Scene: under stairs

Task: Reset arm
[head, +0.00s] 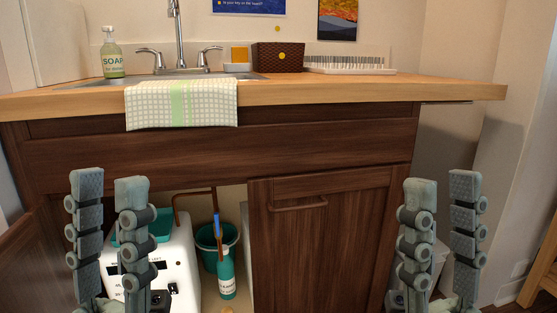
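My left gripper (110,182) stands upright at the lower left, in front of the open side of the cabinet under the sink. Its two fingers are apart, with nothing between them. My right gripper (440,182) stands upright at the lower right, in front of the right edge of the cabinet (345,150). Its fingers are also apart and empty. Both grippers are below the countertop (370,90). Most of both arms is out of view.
A teal bottle (226,275), a green bucket (207,240) and a white appliance (180,250) are inside the cabinet. The right door (320,245) is shut. A soap bottle (112,55), checked towel (205,103) and brown basket (278,57) are up on the counter.

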